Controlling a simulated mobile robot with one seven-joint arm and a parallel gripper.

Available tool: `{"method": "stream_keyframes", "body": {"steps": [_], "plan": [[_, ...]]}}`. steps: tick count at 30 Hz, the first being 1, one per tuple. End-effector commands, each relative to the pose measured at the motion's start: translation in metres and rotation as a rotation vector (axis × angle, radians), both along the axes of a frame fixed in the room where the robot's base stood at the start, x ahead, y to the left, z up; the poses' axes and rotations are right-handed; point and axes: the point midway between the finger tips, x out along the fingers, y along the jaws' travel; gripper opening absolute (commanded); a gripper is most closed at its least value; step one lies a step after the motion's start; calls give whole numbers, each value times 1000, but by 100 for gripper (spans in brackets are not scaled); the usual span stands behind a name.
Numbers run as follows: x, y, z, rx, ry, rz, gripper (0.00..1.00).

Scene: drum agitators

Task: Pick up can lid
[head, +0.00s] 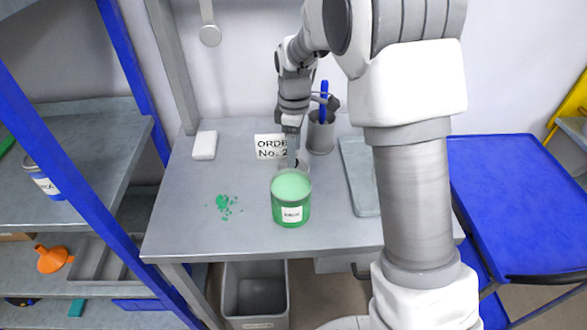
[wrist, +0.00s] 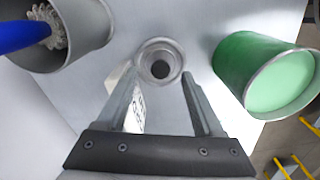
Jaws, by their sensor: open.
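A round, pale metal piece with a raised rim and a dark round centre, which looks like the can lid (wrist: 160,60), lies on the table just beyond my fingertips in the wrist view. In the head view it is mostly hidden behind the green can and my gripper. My gripper (wrist: 160,88) is open and empty, its two fingers pointing towards the lid, one to each side of it. The green can (head: 291,205), with a white label and a light green top, stands upright in front of my gripper. It also shows at the right of the wrist view (wrist: 240,65).
A grey cup (head: 321,136) with a blue-handled brush stands behind, close to my gripper. An order card (head: 270,141) stands left of it. A grey tray (head: 357,185) lies to the right. Green spatter (head: 224,207) marks the table's left, with free room around it.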

Motion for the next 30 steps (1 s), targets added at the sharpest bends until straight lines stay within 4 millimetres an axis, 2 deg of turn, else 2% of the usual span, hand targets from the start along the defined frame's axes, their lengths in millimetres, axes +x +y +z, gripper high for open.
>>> {"method": "stream_keyframes", "body": {"steps": [3, 6, 14, 25, 30], "plan": [[-1, 2, -19, 0, 3, 1, 69], [-1, 2, -26, 0, 1, 0, 69], [-1, 2, -27, 0, 0, 0, 67], [-1, 2, -27, 1, 0, 0, 0], [-1, 2, -27, 1, 0, 0, 0]]}}
